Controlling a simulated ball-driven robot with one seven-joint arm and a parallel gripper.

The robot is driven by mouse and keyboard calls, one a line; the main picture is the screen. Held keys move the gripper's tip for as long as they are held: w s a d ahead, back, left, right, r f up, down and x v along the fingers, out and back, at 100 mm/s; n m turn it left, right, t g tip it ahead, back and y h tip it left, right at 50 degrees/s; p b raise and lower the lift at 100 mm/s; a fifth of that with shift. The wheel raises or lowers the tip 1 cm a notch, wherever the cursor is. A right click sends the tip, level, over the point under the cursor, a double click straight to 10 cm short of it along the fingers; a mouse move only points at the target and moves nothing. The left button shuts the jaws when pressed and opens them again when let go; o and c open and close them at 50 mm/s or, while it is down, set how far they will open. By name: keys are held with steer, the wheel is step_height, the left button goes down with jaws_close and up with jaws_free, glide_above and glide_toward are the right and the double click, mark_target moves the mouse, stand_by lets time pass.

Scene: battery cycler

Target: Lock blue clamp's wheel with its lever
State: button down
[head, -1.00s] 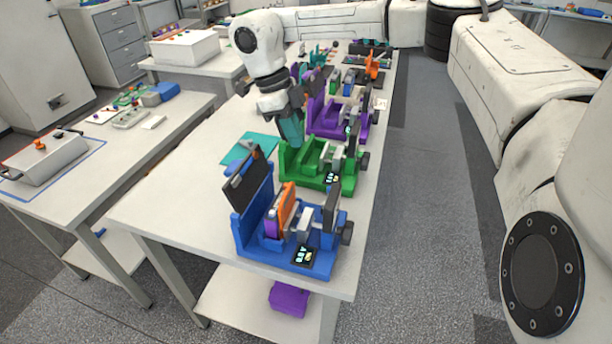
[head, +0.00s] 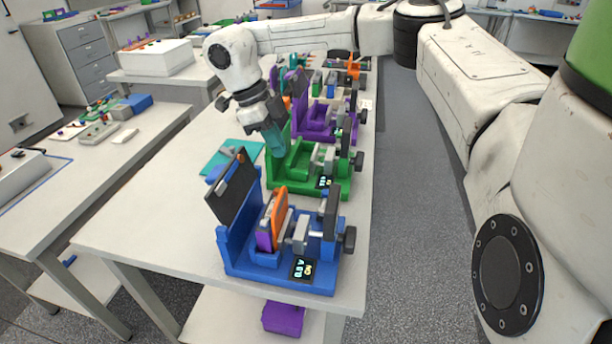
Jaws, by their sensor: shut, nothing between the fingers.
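The blue clamp (head: 236,250) stands at the near end of the long table. Its black round wheel (head: 349,239) is on the right side. A dark upright piece (head: 330,208) stands just left of the wheel; I cannot tell if it is the lever. An orange and purple block (head: 272,222) sits upright in the clamp, beside a grey jaw (head: 300,234). A tilted dark panel (head: 233,188) rises at its left end. My gripper (head: 275,142), with teal fingers, is shut and empty. It points down near the green clamp's left end, behind and apart from the blue clamp.
The green clamp (head: 285,183) stands just behind the blue one, and a purple clamp (head: 322,132) further back. A teal sheet (head: 222,160) lies left of the green clamp. The table's left front (head: 150,225) is bare. A purple block (head: 284,318) is on the lower shelf.

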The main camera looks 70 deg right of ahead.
mark_target(326, 190)
steer(key=shift+s+d+f+p, duration=0.1)
steer(key=shift+s+f+p, duration=0.35)
steer(key=shift+s+f, duration=1)
steer(key=shift+s+d+f+p, duration=0.1)
steer(key=shift+s+f+p, duration=0.4)
steer(key=shift+s+f, duration=0.85)
steer(key=shift+s+d+f+p, duration=0.1)
steer(key=shift+s+f+p, duration=0.35)
steer(key=shift+s+f, duration=1)
steer(key=shift+w+f, duration=0.35)
steer(key=shift+w, duration=0.05)
